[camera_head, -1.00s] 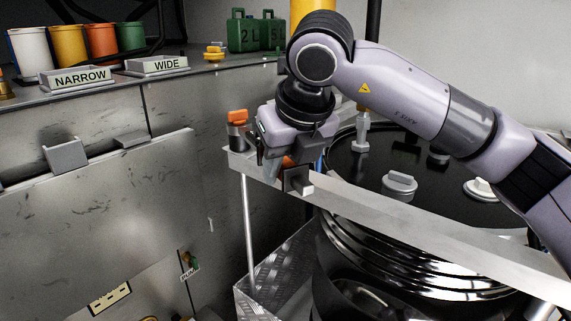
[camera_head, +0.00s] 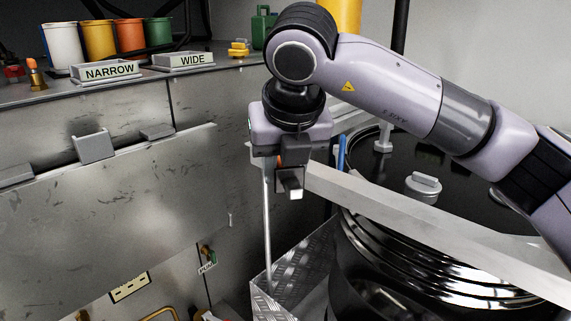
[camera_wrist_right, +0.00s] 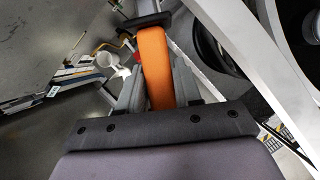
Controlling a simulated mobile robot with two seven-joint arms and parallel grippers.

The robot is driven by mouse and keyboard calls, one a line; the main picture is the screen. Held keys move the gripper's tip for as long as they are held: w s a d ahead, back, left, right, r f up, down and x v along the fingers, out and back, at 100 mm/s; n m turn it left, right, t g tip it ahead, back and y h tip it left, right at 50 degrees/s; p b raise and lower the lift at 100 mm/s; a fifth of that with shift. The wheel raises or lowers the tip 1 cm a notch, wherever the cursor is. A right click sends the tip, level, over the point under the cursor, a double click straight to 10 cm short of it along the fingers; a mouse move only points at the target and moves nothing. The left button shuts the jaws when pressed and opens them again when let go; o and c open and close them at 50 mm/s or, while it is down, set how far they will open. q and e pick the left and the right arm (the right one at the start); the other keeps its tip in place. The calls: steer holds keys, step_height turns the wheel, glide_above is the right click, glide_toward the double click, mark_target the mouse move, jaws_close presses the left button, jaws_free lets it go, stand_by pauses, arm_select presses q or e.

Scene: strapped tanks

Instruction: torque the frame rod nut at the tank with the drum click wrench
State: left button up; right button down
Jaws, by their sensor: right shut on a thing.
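My right gripper (camera_head: 280,165) is over the left corner of the pale frame around the tank. It is shut on the orange handle of what appears to be the drum click wrench; the orange handle (camera_wrist_right: 153,65) shows between the fingers in the right wrist view, with a dark piece at its far end. The vertical frame rod (camera_head: 267,225) runs down below the gripper. The rod's upper end and its nut are hidden behind the gripper, so I cannot tell whether the wrench touches the nut. The black tank (camera_head: 390,245) stands to the right. My left gripper is not in view.
The pale frame bar (camera_head: 400,220) crosses in front of the tank. On the left shelf are the NARROW tray (camera_head: 110,71), the WIDE tray (camera_head: 185,60) and several coloured cups. A grey clip (camera_head: 93,146) sits on the panel ledge. A diamond-plate step (camera_head: 290,280) lies below.

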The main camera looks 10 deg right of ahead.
steer(key=shift+w+a+r+m+h, duration=0.1)
steer(key=shift+a+m+h, duration=0.1)
steer(key=shift+a+m, duration=0.5)
steer(key=shift+w+a+m+h, duration=0.1)
steer(key=shift+a+m+h, duration=0.15)
steer(key=shift+a, duration=0.8)
steer(key=shift+a, duration=0.1)
steer(key=shift+w+a+m+h+p, duration=0.25)
steer(key=shift+a+m+p, duration=0.25)
steer(key=shift+a, duration=0.35)
steer(key=shift+w+a+m+h+p, duration=0.25)
steer(key=shift+a+m, duration=0.3)
steer(key=shift+a, duration=0.3)
steer(key=shift+s, duration=0.1)
steer(key=shift+w+a+m+h+p, duration=0.1)
steer(key=shift+w+a+m+p, duration=0.2)
steer(key=shift+a+p, duration=0.2)
steer(key=shift+w+a+m+h+p, duration=0.2)
steer(key=shift+a+m+p, duration=0.2)
steer(key=shift+a, duration=0.2)
steer(key=shift+w+a+m+h+p, duration=0.1)
steer(key=shift+w+a+m+p, duration=0.2)
steer(key=shift+a+p, duration=0.2)
steer(key=shift+s, duration=0.1)
